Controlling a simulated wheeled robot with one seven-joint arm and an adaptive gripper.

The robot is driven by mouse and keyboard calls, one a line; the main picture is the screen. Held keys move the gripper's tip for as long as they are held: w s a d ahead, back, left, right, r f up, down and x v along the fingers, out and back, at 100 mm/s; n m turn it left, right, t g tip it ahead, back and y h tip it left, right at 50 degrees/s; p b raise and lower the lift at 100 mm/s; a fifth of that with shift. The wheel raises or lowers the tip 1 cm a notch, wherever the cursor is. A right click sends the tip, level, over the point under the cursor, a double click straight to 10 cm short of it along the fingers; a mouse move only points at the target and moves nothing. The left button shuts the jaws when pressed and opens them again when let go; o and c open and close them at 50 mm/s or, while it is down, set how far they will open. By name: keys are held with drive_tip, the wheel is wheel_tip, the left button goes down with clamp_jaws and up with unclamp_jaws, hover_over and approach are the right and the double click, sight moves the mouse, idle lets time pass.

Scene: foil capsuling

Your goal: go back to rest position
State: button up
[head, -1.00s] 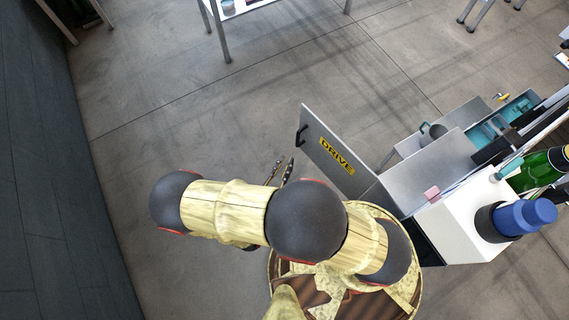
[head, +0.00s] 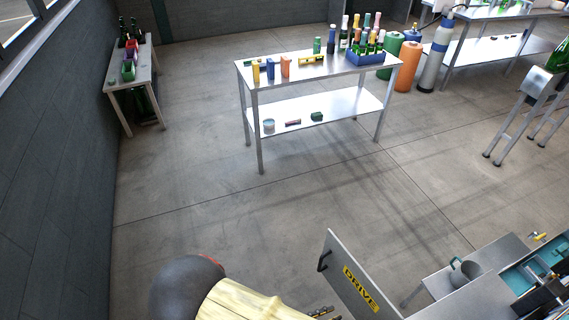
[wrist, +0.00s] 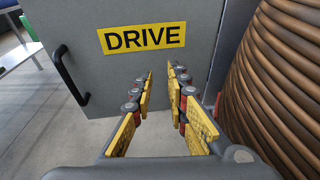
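My gripper (wrist: 160,88) shows in the wrist view with its two yellow-padded fingers apart and nothing between them. It is open. In front of it stands a grey panel door (wrist: 140,75) with a yellow DRIVE label (wrist: 142,38) and a black handle (wrist: 70,75) at the left. In the head view the same door (head: 345,265) stands swung out at the lower right. Only dark fingertips (head: 322,312) show at the bottom edge there, left of the door, with part of my arm. I cannot tell whether the fingers touch the door.
A metal table (head: 250,78) with bottles and coloured cylinders stands at the back middle. A bench (head: 112,84) with bottles is at the far left. Open machine parts lie at lower right. The middle floor is clear.

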drive_tip(key=a+r+m+g+y, duration=0.2)
drive_tip(key=r+m+g+y, duration=0.3)
drive_tip(key=r+m, duration=0.4)
drive_tip(key=a+r+m+g+y, duration=0.25)
drive_tip(key=r+m+y, duration=0.35)
drive_tip(key=r, duration=0.4)
drive_tip(key=w+d+r+m+t+y, duration=0.1)
drive_tip(key=d+r+m+t, duration=0.2)
drive_tip(key=r, duration=0.6)
drive_tip(key=w+d+r+m+t+y, duration=0.1)
drive_tip(key=d+r+m+t, duration=0.3)
drive_tip(key=d+r, duration=0.3)
wheel_tip(320, 180, up, 3)
drive_tip(key=shift+d+r+m+y, duration=0.2)
drive_tip(key=shift+d+m+y, duration=0.15)
drive_tip(key=shift+m+y, duration=0.05)
drive_tip(key=shift+w+a, duration=0.1)
drive_tip(key=shift+w, duration=0.1)
